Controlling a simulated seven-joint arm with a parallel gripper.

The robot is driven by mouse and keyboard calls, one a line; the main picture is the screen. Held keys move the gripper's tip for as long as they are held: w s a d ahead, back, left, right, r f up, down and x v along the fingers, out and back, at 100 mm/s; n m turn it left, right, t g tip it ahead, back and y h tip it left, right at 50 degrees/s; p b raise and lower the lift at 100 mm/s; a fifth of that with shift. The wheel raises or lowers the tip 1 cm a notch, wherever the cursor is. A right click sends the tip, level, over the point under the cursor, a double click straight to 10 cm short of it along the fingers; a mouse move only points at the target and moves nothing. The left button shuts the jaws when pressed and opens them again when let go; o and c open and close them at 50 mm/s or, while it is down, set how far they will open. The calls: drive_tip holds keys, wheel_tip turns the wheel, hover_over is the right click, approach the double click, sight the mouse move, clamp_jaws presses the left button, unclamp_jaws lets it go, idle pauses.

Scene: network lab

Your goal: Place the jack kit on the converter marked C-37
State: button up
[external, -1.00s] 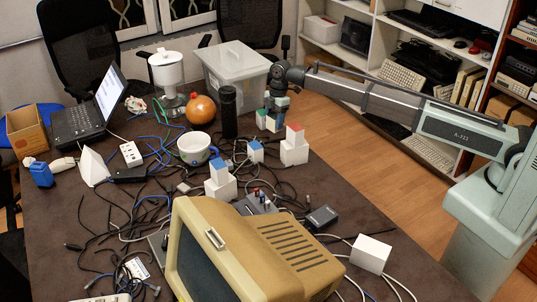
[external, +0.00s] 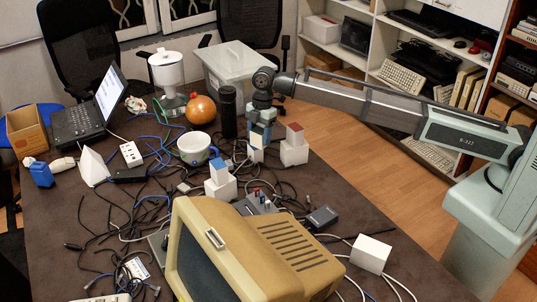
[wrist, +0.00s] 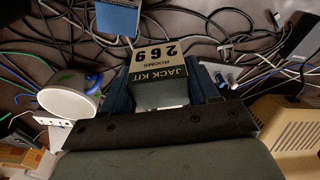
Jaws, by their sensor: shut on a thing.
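The jack kit (wrist: 162,62) fills the middle of the wrist view; its pale and dark label reads "JACK KIT", "269" and "ROOMS". My gripper (wrist: 165,88) is shut on it, with a dark blue finger on each side. In the external view my gripper (external: 259,138) points down at a small white box (external: 256,155) in the middle of the table, between the mug and the red-topped box. Whether that box still rests on the table is hard to tell. No C-37 mark is legible in any view, so I cannot tell which thing is that converter.
A red-topped white box (external: 294,148) stands just right of my gripper, and a blue-topped one (external: 220,182) nearer the camera. A mug (external: 196,148), a black cylinder (external: 228,112), an old monitor (external: 255,245) and a plain white box (external: 369,254) stand around. Loose cables cover much of the table.

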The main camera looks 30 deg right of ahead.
drive_tip(key=s+a+r+n, duration=0.15)
drive_tip(key=s+a, duration=0.35)
drive_tip(key=s, duration=0.6)
drive_tip(key=n+g+h, duration=0.1)
drive_tip(key=n+h, duration=0.1)
drive_tip(key=n, duration=1)
hover_over(324, 217)
drive_tip(key=shift+w, duration=0.4)
drive_tip(key=shift+f, duration=4.85)
